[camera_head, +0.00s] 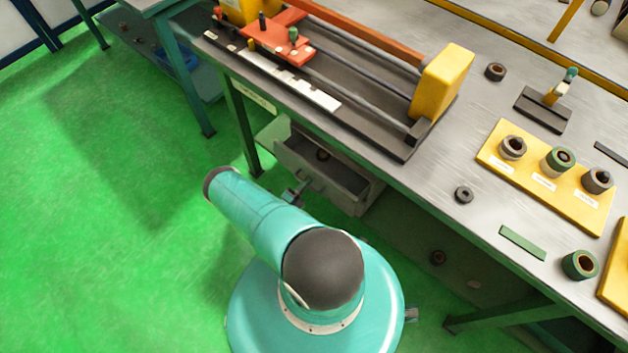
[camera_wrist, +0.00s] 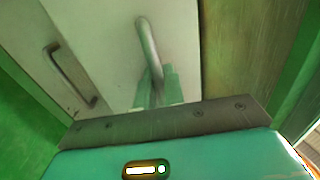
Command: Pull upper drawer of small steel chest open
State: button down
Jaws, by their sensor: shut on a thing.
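The small steel chest (camera_head: 362,203) stands under the workbench in the head view, partly hidden by the bench top and my arm. Its upper drawer (camera_head: 345,178) stands out from the chest, with its open top and inside showing. My gripper (camera_head: 294,194) is at the drawer's front, partly hidden behind my arm. In the wrist view, the gripper (camera_wrist: 156,88) is shut on a curved metal bar handle (camera_wrist: 148,45) on a pale drawer front. A second bar handle (camera_wrist: 70,75) at the left is free.
A dark round part (camera_head: 323,155) lies in the drawer. The workbench (camera_head: 400,172) overhangs the chest, and its green leg (camera_head: 242,130) stands left of it. Green floor (camera_head: 110,220) is clear at the left.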

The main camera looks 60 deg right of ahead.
jog(key=r+v, duration=0.2)
jog(key=v, duration=1.3)
jog(key=shift+a+r, duration=0.3)
jog(key=shift+a, duration=0.05)
jog(key=c, duration=1.9)
grip_release()
jog(key=shift+a, duration=0.1)
jog(key=v, duration=1.3)
jog(key=shift+a+f, duration=0.1)
jog(key=shift+a, duration=0.2)
jog(key=shift+w, duration=0.1)
